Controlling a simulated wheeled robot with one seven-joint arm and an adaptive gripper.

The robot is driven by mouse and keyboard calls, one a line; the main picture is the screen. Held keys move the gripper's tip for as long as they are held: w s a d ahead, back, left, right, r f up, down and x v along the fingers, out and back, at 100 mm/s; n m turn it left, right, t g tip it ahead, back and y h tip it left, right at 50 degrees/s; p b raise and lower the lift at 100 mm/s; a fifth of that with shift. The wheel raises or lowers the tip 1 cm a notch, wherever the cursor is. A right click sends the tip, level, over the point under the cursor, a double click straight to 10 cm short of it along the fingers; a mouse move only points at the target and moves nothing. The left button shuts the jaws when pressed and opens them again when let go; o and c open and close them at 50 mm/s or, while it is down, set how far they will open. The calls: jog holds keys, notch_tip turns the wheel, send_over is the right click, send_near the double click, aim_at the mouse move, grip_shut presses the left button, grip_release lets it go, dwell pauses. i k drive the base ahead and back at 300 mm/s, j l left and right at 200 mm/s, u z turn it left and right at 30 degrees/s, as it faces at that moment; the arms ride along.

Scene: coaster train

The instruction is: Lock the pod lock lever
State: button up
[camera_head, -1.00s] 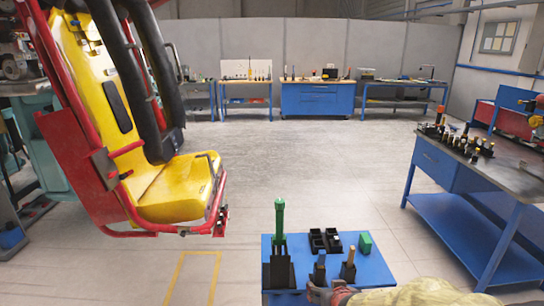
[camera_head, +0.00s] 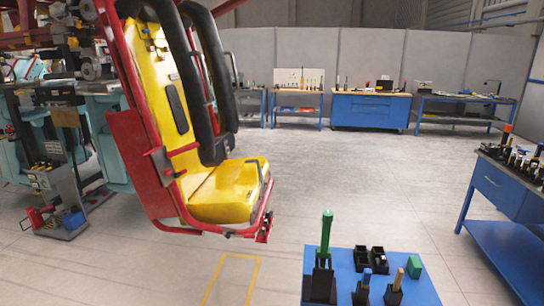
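The pod is a yellow seat (camera_head: 222,195) in a red tube frame (camera_head: 135,125), hanging on the left side of the head view. Two black padded restraint bars (camera_head: 205,85) run down in front of its backrest. A dark bracket with a red bar (camera_head: 163,163) sits on the near side of the frame. A small red and dark fitting (camera_head: 265,228) is at the front lower corner of the seat frame. I cannot tell which of these parts is the lock lever, or whether it is locked. My gripper is not in view.
A blue tool tray (camera_head: 345,258) at the bottom holds a green-handled tool (camera_head: 326,235), black holders and a green block (camera_head: 414,267). A blue workbench (camera_head: 500,190) stands at right. Teal machinery (camera_head: 110,135) is behind the pod at left. The middle floor is clear.

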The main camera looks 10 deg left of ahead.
aim_at(178, 175)
jog(key=i+j, duration=0.35)
jog(key=j, duration=0.2)
jog(key=i+j, duration=0.35)
jog(key=j, duration=0.15)
jog(key=i+j, duration=0.35)
jog(key=j, duration=0.2)
jog(key=i+j, duration=0.35)
jog(key=j, duration=0.2)
jog(key=i+j, duration=0.35)
jog(key=j, duration=0.15)
jog(key=i+j, duration=0.35)
jog(key=j, duration=0.2)
jog(key=j+u, duration=0.05)
